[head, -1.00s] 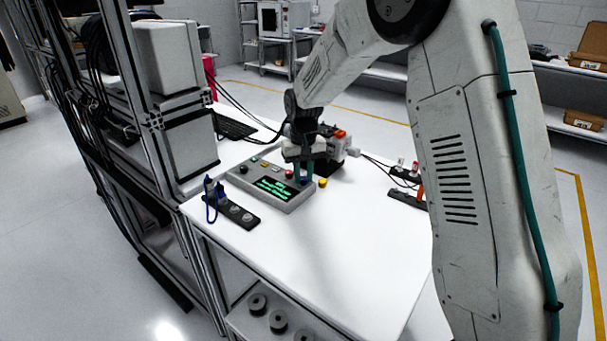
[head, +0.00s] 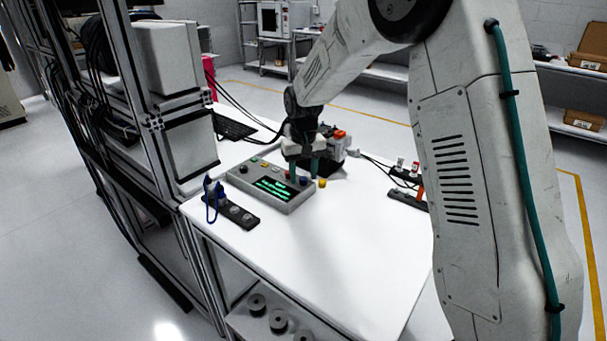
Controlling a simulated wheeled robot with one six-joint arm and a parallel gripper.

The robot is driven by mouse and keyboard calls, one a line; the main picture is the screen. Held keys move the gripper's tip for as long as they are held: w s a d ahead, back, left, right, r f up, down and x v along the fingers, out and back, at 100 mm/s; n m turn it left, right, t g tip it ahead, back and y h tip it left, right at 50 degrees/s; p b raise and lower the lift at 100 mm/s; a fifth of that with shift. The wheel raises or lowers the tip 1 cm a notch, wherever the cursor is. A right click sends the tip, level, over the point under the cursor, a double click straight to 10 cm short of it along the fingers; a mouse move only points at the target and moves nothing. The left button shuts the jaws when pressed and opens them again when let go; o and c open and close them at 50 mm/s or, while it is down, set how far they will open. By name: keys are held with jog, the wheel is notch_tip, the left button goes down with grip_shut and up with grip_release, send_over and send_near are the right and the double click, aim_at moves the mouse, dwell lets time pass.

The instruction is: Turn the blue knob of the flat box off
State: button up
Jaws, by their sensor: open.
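The flat grey box (head: 285,207) lies on the white table, with a dark display (head: 271,189) showing green text. The blue knob (head: 304,181) is at the box's right end. Its pointer direction is too small to read. My gripper (head: 303,175) points down over that end, open, with its two teal fingers apart on either side of the blue knob. I cannot tell whether either finger touches it. Several small coloured controls run along the box's far edge, some partly hidden by the gripper.
A yellow round piece (head: 322,183) is just right of the box. A black strip with blue-topped parts (head: 232,212) lies at the left. A grey and orange device (head: 338,144) stands behind my gripper. Another dark strip (head: 408,199) lies at the right. The table's front is clear.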

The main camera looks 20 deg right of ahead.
aim_at(304, 179)
notch_tip(304, 179, up, 7)
jog(key=shift+r, duration=0.15)
dwell(0.5)
jog(key=s+d+r, duration=0.1)
jog(key=s+r, duration=0.2)
jog(key=s, duration=1)
jog(key=s+d+r, duration=0.1)
jog(key=s+r, duration=0.1)
jog(key=s, duration=1.2)
jog(key=s+d+r+t, duration=0.1)
jog(key=s+r, duration=0.2)
jog(key=s, duration=1)
jog(key=shift+s+d+r, duration=0.2)
jog(key=shift+s+r, duration=0.1)
